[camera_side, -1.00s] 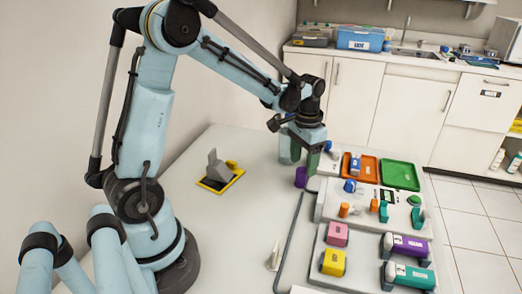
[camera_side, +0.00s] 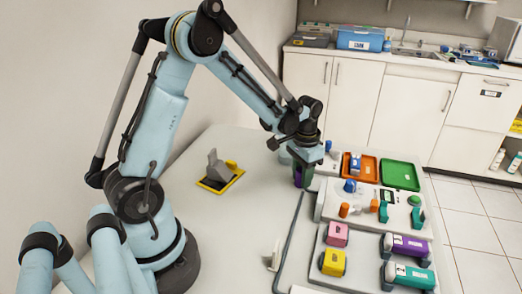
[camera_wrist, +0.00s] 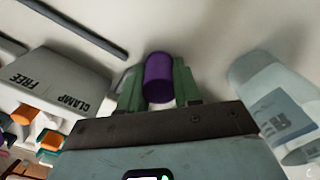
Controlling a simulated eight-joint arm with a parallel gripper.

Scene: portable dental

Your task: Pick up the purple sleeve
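The purple sleeve (camera_wrist: 158,78) is a short purple cylinder. In the wrist view it sits between the two green fingers of my gripper (camera_wrist: 159,88), with little or no gap on either side. I cannot tell whether the fingers press on it. In the side view my gripper (camera_side: 303,178) is low over the table, with its fingers around the sleeve (camera_side: 298,175). Only a strip of purple shows there, and the fingers hide the rest. The sleeve appears to be at table level.
Right of my gripper stand the orange tray (camera_side: 369,163), green tray (camera_side: 400,175) and a grey device with knobs (camera_side: 400,216). Pink (camera_side: 337,234) and yellow (camera_side: 333,262) blocks stand in front. A grey and yellow fixture (camera_side: 219,173) is on the left. A pale labelled bottle (camera_wrist: 275,95) is close in the wrist view.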

